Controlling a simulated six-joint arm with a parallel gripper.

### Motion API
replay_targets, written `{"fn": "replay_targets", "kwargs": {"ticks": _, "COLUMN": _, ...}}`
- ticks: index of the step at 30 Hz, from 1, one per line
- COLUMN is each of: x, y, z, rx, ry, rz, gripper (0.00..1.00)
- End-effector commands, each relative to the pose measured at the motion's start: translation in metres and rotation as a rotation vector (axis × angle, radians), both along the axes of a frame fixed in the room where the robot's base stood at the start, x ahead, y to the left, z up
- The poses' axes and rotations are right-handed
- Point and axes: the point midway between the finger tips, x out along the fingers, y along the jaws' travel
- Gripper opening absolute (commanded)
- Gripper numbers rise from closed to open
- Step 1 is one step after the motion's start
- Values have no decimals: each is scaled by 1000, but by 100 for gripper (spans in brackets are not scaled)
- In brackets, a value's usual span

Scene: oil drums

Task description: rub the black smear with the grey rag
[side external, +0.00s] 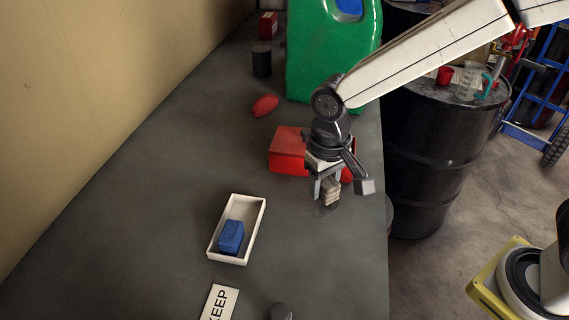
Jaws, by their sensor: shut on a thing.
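My gripper (329,190) points down over the grey bench, in front of the red box. It is shut on a small grey-beige folded piece, which looks like the grey rag (331,193). The rag is just above or touching the bench top; I cannot tell which. A faint dark patch (323,210) shows on the bench just below the rag. It may be the black smear or a shadow, and the rag and gripper partly cover that spot.
A red box (287,150) stands right behind my gripper. A white tray (213,243) holding a blue block (231,237) lies front left, near a KEEP card (221,303). A green jug (325,60), red object (265,105) and dark cylinder (261,61) stand farther back. The bench's right edge is close.

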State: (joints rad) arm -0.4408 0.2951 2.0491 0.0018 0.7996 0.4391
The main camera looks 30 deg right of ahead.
Motion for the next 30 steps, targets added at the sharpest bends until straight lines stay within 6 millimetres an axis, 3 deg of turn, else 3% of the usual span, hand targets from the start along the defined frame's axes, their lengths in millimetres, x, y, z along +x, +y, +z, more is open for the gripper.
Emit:
{"fn": "replay_targets", "kwargs": {"ticks": 17, "x": -7, "y": -7, "z": -2, "rx": 0, "ry": 0, "rz": 0, "gripper": 0}}
{"fn": "replay_targets", "kwargs": {"ticks": 30, "x": -7, "y": -7, "z": -36, "rx": -1, "ry": 3, "rz": 0, "gripper": 0}}
